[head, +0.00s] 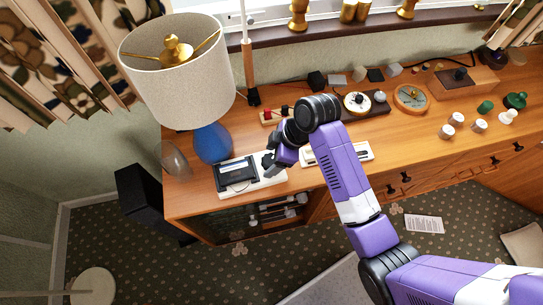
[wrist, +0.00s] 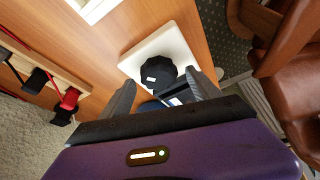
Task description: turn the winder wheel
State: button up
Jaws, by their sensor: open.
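The winder wheel (wrist: 158,72) is a dark, ribbed round knob with a small white label. It sits on a white base plate (wrist: 180,42) in the wrist view. In the head view the white unit (head: 262,184) with a black cassette-like box (head: 237,174) is on the wooden sideboard, and my gripper hides most of the wheel. My gripper (head: 270,161) is open above the right part of this unit. In the wrist view its two grey fingers (wrist: 159,80) stand to the left and right of the wheel; I cannot tell whether they touch it.
A lamp with a blue base (head: 213,143) stands close behind the unit. A white device (head: 350,152) is to the right on the sideboard (head: 400,150). A brown leather seat (wrist: 298,60) shows in the wrist view.

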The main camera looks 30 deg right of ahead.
jog(key=shift+f, duration=0.1)
jog(key=shift+c, duration=0.2)
jog(key=c, duration=1.3)
jog(key=shift+a+m+p, duration=0.1)
jog(key=shift+m+p, duration=0.2)
jog(key=shift+p, duration=0.1)
jog(key=m+p, duration=0.1)
jog(key=m+t+h+p, duration=0.1)
jog(key=shift+s+r+m+p, duration=0.1)
jog(key=shift+r+m+p, duration=0.15)
jog(key=shift+m+p, duration=0.15)
jog(key=m+h+p, duration=0.1)
jog(key=m, duration=0.1)
jog(key=m+t+p, duration=0.1)
jog(key=m+p, duration=0.1)
jog(key=m, duration=0.1)
jog(key=shift+a+h+p, duration=0.1)
jog(key=shift+h+p, duration=0.2)
jog(key=shift+h, duration=0.1)
jog(key=m+h, duration=0.1)
jog(key=m, duration=0.2)
jog(key=m+h, duration=0.1)
jog(key=m, duration=0.2)
jog(key=shift+f, duration=0.15)
jog(key=m+h, duration=0.1)
jog(key=m, duration=0.1)
jog(key=m+g+h, duration=0.1)
jog(key=m, duration=0.2)
jog(key=shift+a, duration=0.1)
jog(key=shift+m, duration=0.3)
